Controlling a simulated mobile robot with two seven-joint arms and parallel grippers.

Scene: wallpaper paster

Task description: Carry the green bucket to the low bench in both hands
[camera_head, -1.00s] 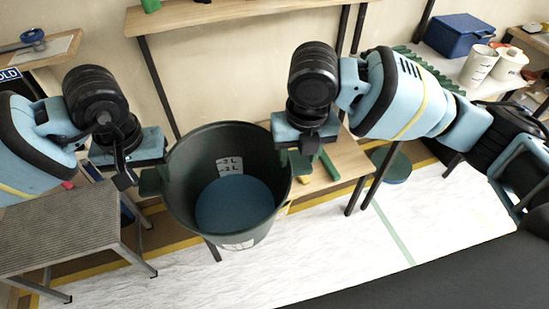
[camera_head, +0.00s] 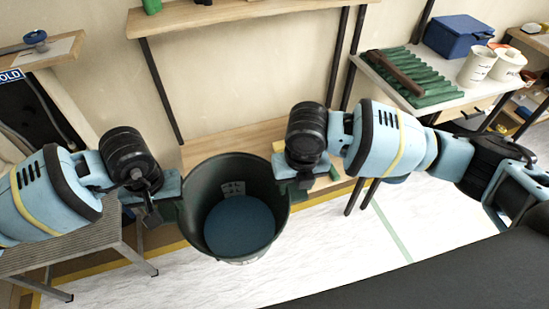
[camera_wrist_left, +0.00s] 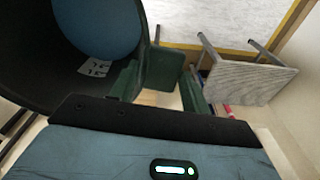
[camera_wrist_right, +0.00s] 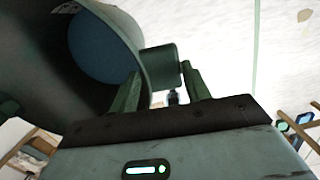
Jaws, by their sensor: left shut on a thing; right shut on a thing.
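The dark green bucket (camera_head: 195,200) has blue contents (camera_head: 238,226) and white litre marks inside. It hangs roughly upright between my grippers, apart from the bench. My left gripper (camera_head: 166,212) is shut on the bucket's left side lug, which shows in the left wrist view (camera_wrist_left: 158,72). My right gripper (camera_head: 300,188) is shut on the opposite lug, seen in the right wrist view (camera_wrist_right: 160,68). The low bench (camera_head: 70,250), grey with a ribbed top, stands left of the bucket, partly behind my left arm. It also shows in the left wrist view (camera_wrist_left: 250,82).
A wooden shelf unit (camera_head: 215,145) stands against the wall behind the bucket. A side table at right bears a green ridged tray (camera_head: 425,85), a blue box (camera_head: 458,35) and white tubs (camera_head: 477,66). The white floor covering (camera_head: 330,240) is clear right of the bucket.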

